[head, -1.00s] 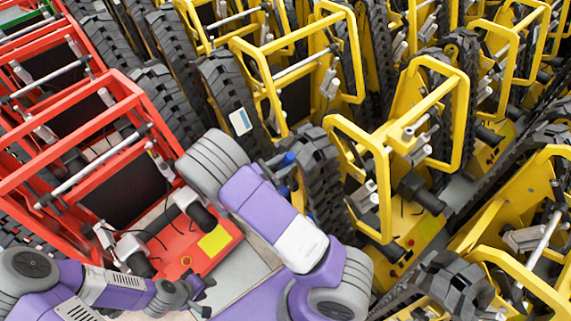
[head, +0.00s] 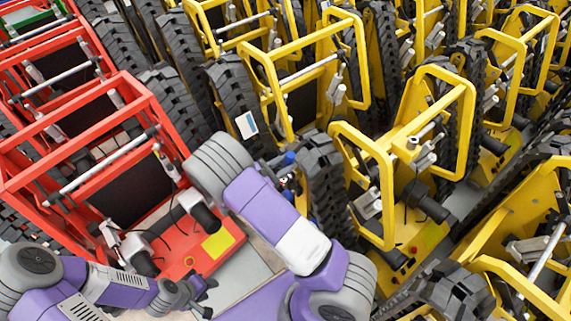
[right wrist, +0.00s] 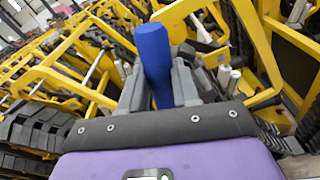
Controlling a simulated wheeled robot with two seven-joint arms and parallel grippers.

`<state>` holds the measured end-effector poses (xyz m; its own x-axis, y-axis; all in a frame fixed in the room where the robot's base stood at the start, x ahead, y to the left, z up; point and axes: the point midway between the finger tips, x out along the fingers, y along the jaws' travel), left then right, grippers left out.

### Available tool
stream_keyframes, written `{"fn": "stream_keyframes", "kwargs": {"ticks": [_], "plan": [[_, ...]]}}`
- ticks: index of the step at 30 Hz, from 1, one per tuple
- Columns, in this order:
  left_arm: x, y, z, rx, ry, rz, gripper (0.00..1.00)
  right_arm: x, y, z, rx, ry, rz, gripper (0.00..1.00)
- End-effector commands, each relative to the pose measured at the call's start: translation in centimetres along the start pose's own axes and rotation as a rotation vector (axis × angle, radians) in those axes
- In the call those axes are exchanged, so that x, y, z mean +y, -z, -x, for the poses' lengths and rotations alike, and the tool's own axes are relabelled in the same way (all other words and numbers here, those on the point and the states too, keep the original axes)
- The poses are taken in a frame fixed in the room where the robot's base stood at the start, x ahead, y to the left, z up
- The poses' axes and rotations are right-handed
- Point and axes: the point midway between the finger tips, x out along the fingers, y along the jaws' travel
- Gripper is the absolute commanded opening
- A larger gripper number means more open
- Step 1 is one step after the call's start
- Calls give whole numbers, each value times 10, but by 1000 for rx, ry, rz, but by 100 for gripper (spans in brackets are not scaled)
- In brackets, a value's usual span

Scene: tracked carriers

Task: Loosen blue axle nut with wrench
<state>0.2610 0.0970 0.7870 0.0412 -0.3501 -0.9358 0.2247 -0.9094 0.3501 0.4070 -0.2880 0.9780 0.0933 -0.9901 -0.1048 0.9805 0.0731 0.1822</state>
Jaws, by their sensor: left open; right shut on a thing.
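My right gripper (right wrist: 158,85) is shut on a blue bar-like piece (right wrist: 152,55), which stands up between its two grey fingers in the right wrist view. It looks like the wrench's handle; no wrench head can be made out. In the head view a bit of blue (head: 289,158) shows past my purple right forearm, beside a black track; the arm hides most of that gripper. My left gripper (head: 203,297) is open and empty low in the head view, near the front of the red carrier (head: 205,255). I cannot make out the blue axle nut in either view.
Yellow tracked carriers (head: 400,245) with tall tube frames stand closely packed to the right and behind. A black rubber track (head: 325,180) rises right beside my right gripper. A narrow strip of grey floor (head: 245,278) shows between the red carrier and my right arm.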

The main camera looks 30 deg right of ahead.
Motion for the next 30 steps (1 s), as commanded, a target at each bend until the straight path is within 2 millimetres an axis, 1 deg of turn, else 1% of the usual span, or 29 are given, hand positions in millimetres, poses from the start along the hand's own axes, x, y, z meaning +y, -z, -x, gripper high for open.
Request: {"fn": "stream_keyframes", "kwargs": {"ticks": [5,13,25,30], "plan": [[0,0,1,0,0,0,43,2,-1,0,-2,1,8,0],[3,0,8,0,0,0,43,14,-1,0,-3,9,84,0],[3,0,8,0,0,0,43,17,0,0,-3,11,101,0],[4,0,11,0,0,0,43,24,0,0,-3,17,143,0]]}}
